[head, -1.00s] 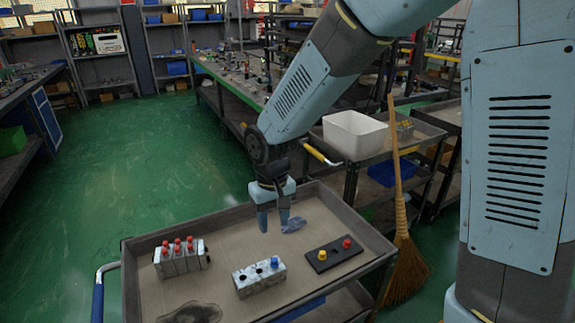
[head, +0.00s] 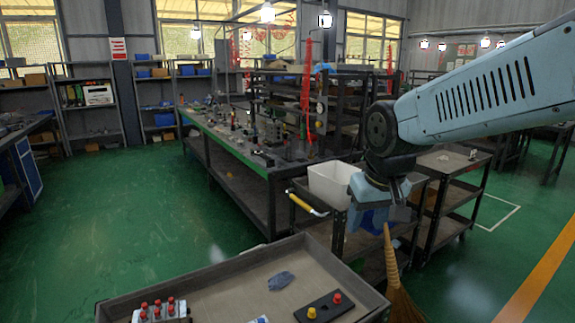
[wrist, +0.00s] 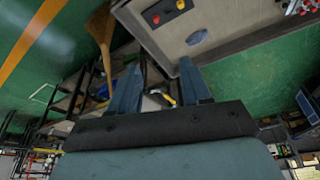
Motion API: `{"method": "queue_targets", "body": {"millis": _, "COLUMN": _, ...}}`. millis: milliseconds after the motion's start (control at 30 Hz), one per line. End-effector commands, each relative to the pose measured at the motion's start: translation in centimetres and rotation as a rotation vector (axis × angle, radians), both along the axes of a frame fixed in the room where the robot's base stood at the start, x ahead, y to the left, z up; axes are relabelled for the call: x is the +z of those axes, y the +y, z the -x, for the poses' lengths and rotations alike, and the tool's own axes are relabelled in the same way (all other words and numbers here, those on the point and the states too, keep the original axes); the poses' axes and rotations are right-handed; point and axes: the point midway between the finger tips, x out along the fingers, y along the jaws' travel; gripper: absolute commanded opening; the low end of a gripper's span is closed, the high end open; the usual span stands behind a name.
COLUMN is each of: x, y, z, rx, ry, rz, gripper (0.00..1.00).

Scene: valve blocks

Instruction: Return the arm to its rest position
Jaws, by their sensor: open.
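My gripper (head: 378,218) is raised to the right of the cart, in front of a second cart with a white bin. In the wrist view its two blue fingers (wrist: 160,88) are apart with nothing between them. The tray cart (head: 225,284) stands at the bottom of the head view. On it are a grey valve block with red knobs (head: 160,309), a black plate (head: 326,306) with a yellow and a red knob, and a crumpled blue-grey cloth (head: 281,281). Only the top edge of a middle block (head: 259,320) shows.
The white bin (head: 333,182) stands on the cart behind my gripper. A broom (head: 397,289) leans beside the tray cart. A long workbench (head: 225,140) with many small parts runs behind. Green floor (head: 130,215) is clear at the left.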

Motion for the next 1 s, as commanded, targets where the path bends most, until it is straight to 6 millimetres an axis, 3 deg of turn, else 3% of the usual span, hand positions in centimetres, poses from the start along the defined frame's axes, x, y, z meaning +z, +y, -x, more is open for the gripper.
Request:
{"method": "queue_targets", "body": {"millis": 200, "x": 2.5, "y": -4.3, "z": 3.4, "rx": -0.090, "ry": -0.082, "rz": -0.015, "gripper": 0.47}}
{"method": "queue_targets", "body": {"millis": 400, "x": 3.7, "y": -6.9, "z": 6.3, "rx": -0.153, "ry": -0.141, "rz": -0.022, "gripper": 0.47}}
{"method": "queue_targets", "body": {"millis": 600, "x": 4.1, "y": -7.9, "z": 7.7, "rx": -0.181, "ry": -0.167, "rz": -0.023, "gripper": 0.47}}
{"method": "queue_targets", "body": {"millis": 1000, "x": 4.2, "y": -8.0, "z": 7.8, "rx": -0.184, "ry": -0.169, "rz": -0.023, "gripper": 0.47}}
